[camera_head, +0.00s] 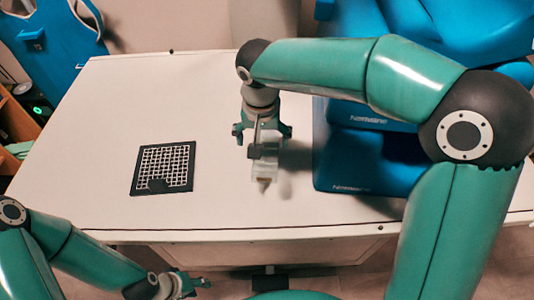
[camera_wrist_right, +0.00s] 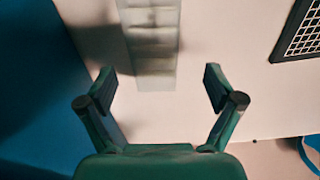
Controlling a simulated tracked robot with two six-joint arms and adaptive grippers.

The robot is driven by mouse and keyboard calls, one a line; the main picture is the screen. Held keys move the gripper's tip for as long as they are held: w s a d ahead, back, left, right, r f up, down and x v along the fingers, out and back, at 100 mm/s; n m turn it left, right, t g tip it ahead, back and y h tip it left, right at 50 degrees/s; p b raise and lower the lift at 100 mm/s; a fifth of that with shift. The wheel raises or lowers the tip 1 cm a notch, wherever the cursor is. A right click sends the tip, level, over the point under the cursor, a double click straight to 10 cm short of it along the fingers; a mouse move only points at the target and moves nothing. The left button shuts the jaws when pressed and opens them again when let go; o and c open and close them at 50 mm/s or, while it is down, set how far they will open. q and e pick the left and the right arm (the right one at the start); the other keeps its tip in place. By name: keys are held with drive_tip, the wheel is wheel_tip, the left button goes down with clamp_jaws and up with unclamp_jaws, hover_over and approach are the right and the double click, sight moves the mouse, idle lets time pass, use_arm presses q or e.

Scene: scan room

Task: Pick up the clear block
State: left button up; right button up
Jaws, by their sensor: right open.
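The clear block (camera_head: 265,171) stands on the white table, under and just in front of my right gripper (camera_head: 263,134). In the right wrist view the clear block (camera_wrist_right: 153,45) looks long and see-through, with faint bands across it. My right gripper (camera_wrist_right: 159,88) is open and empty there, with the block's near end between its spread fingers and no finger seen touching it. My left gripper (camera_head: 188,284) is low at the front edge, away from the block; its jaws are too small and angled to read.
A black-framed grid plate (camera_head: 137,181) lies on the table (camera_head: 110,110) left of the block. Blue padded cushions (camera_head: 350,180) stand close on the right. The table between grid and block is free. A blue panel (camera_head: 45,60) stands beyond the left edge.

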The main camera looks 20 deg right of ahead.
sight(266, 150)
drive_tip(key=shift+w+d+f, duration=0.1)
drive_tip(key=shift+d+f, duration=0.1)
drive_tip(key=shift+f, duration=0.75)
drive_tip(key=shift+w+d+f, duration=0.1)
drive_tip(key=shift+d+f, duration=0.05)
drive_tip(key=shift+f, duration=0.75)
drive_tip(key=shift+d+f, duration=0.2)
drive_tip(key=shift+f, duration=0.75)
drive_tip(key=shift+r, duration=0.1)
drive_tip(key=c, duration=1.6)
